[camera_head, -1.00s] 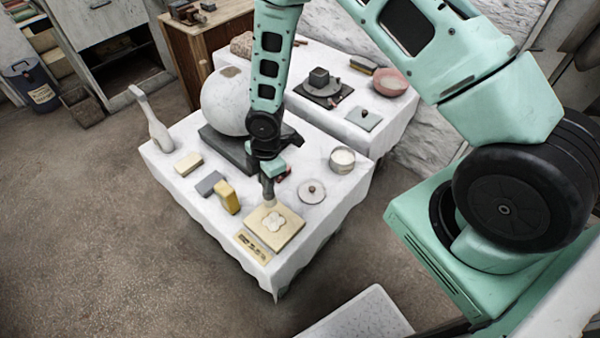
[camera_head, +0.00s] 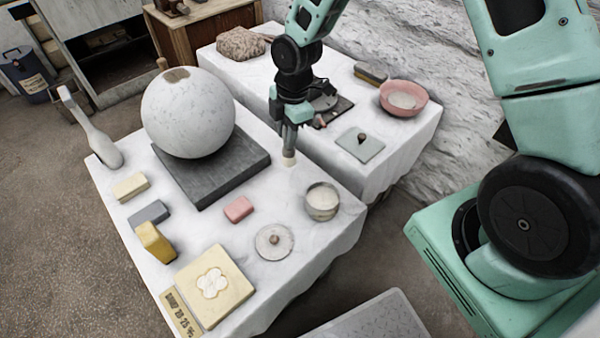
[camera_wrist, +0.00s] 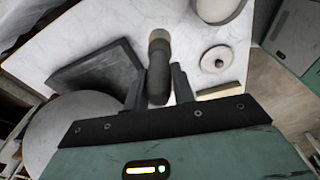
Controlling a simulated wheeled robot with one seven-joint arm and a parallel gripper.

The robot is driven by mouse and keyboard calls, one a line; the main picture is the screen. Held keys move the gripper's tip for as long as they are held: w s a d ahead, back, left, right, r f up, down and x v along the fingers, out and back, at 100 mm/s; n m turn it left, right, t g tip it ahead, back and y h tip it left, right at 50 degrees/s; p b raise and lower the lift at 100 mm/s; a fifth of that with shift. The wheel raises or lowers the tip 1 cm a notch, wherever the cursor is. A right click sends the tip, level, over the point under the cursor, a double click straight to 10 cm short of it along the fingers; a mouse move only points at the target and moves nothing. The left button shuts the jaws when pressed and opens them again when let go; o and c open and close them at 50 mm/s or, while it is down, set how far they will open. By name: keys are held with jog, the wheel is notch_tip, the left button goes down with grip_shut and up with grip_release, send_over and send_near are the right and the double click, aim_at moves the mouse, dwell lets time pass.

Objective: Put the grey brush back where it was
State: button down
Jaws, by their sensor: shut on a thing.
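My gripper (camera_head: 290,128) is shut on the grey brush (camera_head: 289,157), which hangs roughly upright with its pale tip down. The brush is over the white-covered front table (camera_head: 285,184), right of the dark slab and behind the pot. I cannot tell whether the tip touches the cloth. In the wrist view, the brush (camera_wrist: 158,56) sticks out between the fingers of my gripper (camera_wrist: 158,85), its pale tip farthest away. The gripper hides part of the handle.
A big plaster sphere (camera_head: 185,115) rests on the dark slab (camera_head: 214,172). Near the brush stand a pot (camera_head: 321,203), a round lid (camera_head: 274,245) and a pink block (camera_head: 238,209). A cream tile (camera_head: 225,305) lies at the front. Behind is a second table (camera_head: 400,158) with a pink bowl (camera_head: 404,97).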

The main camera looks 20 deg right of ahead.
aim_at(289, 159)
notch_tip(289, 159, down, 10)
jog(key=shift+r, duration=0.15)
dwell(0.3)
jog(key=shift+b, duration=0.3)
jog(key=c, duration=1.2)
grip_release()
jog(key=shift+o, duration=0.2)
